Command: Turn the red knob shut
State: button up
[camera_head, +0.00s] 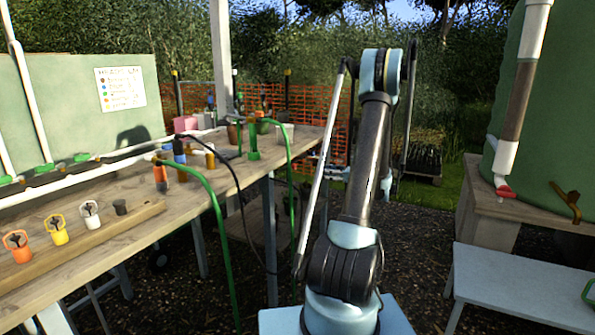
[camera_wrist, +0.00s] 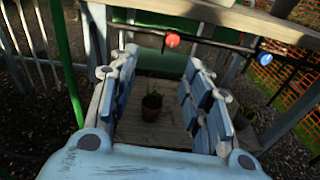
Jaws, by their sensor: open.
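In the wrist view a round red knob (camera_wrist: 172,40) sits on a thin dark pipe below a wooden edge. It lies beyond my gripper (camera_wrist: 161,62), toward the right half of the gap between the fingers as pictured, and nothing touches it. My gripper is open and empty, with a blue-padded finger on each side. In the head view a red tap handle (camera_head: 505,191) sits at the foot of the pipe on the right-hand green tank. I cannot tell how far either red part is turned. My gripper is mostly hidden behind my arm in the head view.
A potted plant (camera_wrist: 152,104) stands on a wooden board below my fingers. A green hose (camera_wrist: 66,65) hangs at left. The wooden bench (camera_head: 130,185) carries several coloured fittings; a pale blue bench (camera_head: 510,280) stands right.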

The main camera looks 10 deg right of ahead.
aim_at(294, 166)
jog(key=w+a+f+m+t, duration=0.1)
jog(key=w+a, duration=0.9)
jog(key=w, duration=0.1)
jog(key=shift+w+a+f+y, duration=0.2)
jog(key=shift+w+a+y, duration=0.1)
jog(key=shift+a, duration=0.1)
dwell(0.3)
grip_shut()
